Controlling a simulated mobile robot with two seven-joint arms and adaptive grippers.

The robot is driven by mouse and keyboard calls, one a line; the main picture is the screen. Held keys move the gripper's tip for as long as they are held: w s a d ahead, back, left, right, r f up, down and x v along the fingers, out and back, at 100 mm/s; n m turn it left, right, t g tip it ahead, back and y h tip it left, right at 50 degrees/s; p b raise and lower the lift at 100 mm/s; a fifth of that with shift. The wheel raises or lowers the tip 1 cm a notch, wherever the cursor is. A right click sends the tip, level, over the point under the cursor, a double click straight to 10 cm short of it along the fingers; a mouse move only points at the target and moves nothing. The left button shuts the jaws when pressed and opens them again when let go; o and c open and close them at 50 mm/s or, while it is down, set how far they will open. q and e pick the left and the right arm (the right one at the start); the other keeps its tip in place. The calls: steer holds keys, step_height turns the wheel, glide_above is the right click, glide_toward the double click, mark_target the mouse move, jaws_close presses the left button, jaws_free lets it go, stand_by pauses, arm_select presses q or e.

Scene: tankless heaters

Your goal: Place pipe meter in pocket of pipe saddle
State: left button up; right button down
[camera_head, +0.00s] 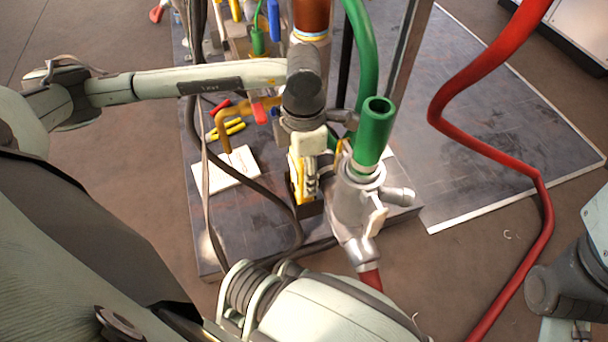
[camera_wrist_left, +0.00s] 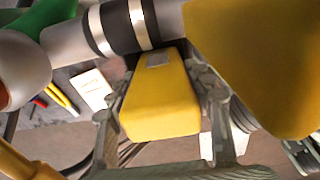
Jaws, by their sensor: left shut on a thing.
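In the left wrist view my left gripper (camera_wrist_left: 162,85) is shut on a yellow block-shaped body, which I take for the pipe meter (camera_wrist_left: 160,105). A grey pipe section with black and light bands (camera_wrist_left: 130,27) lies right behind the yellow body; whether they are joined is unclear. In the head view my left gripper (camera_head: 304,172) points down beside a silver pipe fitting (camera_head: 350,205), with yellow and dark parts at its fingers. I cannot pick out the pipe saddle or its pocket with certainty. My right gripper's fingers are not in view.
A green pipe (camera_head: 374,135) rises from the silver fitting close to my left gripper. Black cables cross in front. A red hose (camera_head: 500,150) curves at the right.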

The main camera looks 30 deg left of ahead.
arm_select(q)
steer(key=shift+f, duration=0.5)
steer(key=shift+f, duration=0.15)
steer(key=o, duration=1.4)
steer(key=shift+c, duration=0.2)
